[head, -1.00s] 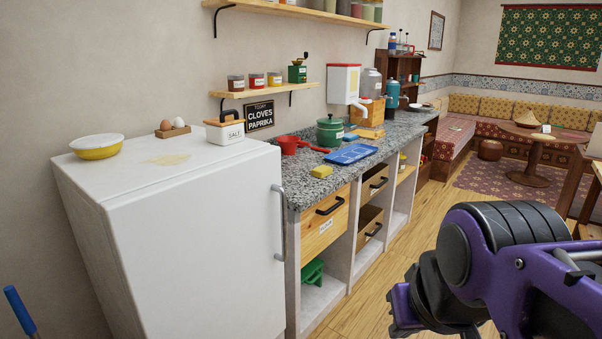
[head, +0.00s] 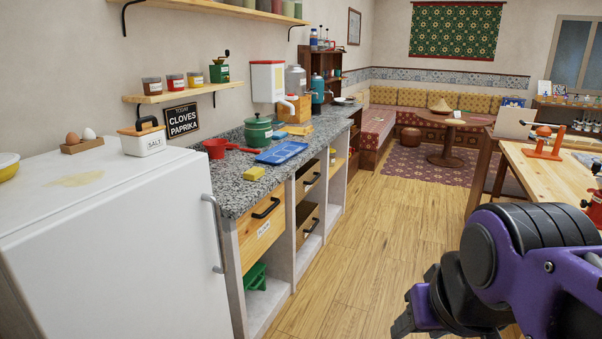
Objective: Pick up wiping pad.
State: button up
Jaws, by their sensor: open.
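A small yellow block (head: 254,173), which looks like the wiping pad, lies on the speckled grey counter (head: 231,192) near its front edge, just in front of the blue tray (head: 281,153). My gripper (head: 408,322) shows at the bottom of the picture, right of centre, on my purple and black arm. It is low over the floor side, well to the right of the counter and apart from the pad. It is open, and nothing shows in it. Its fingertips are partly hidden and small.
A white fridge (head: 120,250) stands at the left, with a yellowish stain (head: 77,180), eggs and a salt box (head: 143,139) on top. A red pan (head: 215,148) and green pot (head: 258,131) stand behind the pad. A wooden table (head: 550,180) is at right. The floor between is clear.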

aim_at(255, 172)
jog(key=i+z, duration=0.3)
jog(key=i, duration=1.65)
jog(key=i+u, duration=0.2)
jog(key=i, duration=0.25)
jog(key=i+l+u, duration=0.25)
jog(key=i, duration=0.2)
